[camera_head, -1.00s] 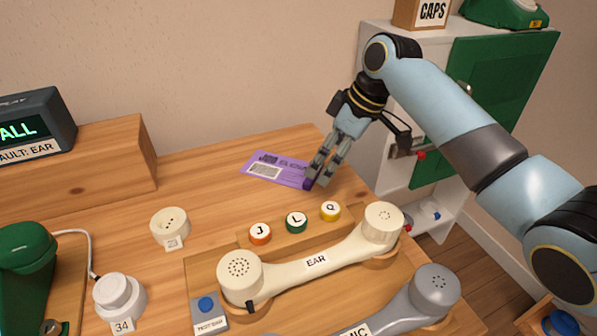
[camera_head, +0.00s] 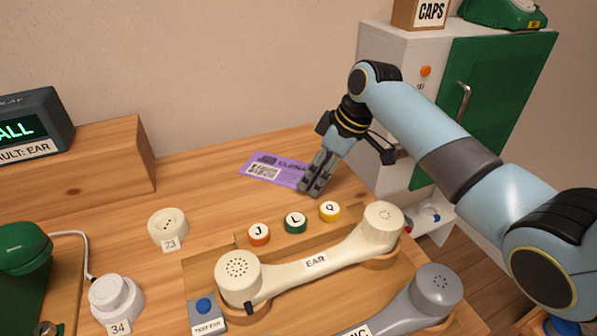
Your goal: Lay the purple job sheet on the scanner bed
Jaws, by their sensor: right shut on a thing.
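The purple job sheet (camera_head: 262,170) has printed text and a white label block. It lies about flat at the back of the wooden desk, or very close above it; I cannot tell which. My right gripper (camera_head: 310,188) reaches down to the sheet's right end and is shut on it. The fingers hide that end of the sheet. I cannot pick out a scanner bed in this view. My left gripper is not in view.
A cream EAR handset (camera_head: 315,262) and J, L and Q buttons (camera_head: 295,222) are in front of the gripper. A white cabinet with a green door (camera_head: 490,100) stands right of the desk. The wood left of the sheet (camera_head: 195,185) is clear.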

